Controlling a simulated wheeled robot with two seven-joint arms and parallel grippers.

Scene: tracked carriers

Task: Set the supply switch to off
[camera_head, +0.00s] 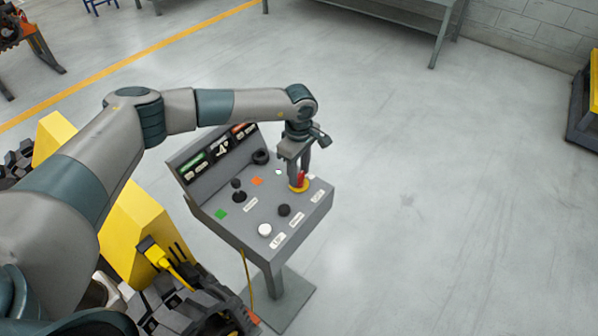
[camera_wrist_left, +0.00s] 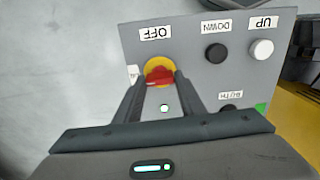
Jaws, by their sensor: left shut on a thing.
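The supply switch is a red handle (camera_wrist_left: 159,78) on a round yellow plate (camera_wrist_left: 157,63), at the right part of the grey control panel. In the head view the red handle (camera_head: 300,178) shows just under the fingers. My left gripper (camera_head: 295,170) reaches down from above and is shut on the red handle. In the left wrist view the handle runs roughly left to right between the two fingers. The OFF label (camera_wrist_left: 155,33) lies above the plate there, upside down. Another label left of the plate is partly hidden. My right gripper is not in view.
The panel (camera_head: 225,222) stands on a post with a base plate (camera_head: 288,300). Close to the switch are a black button (camera_head: 284,210), a white button (camera_head: 265,230) and a small joystick (camera_head: 239,195). Yellow machinery (camera_head: 145,230) stands left.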

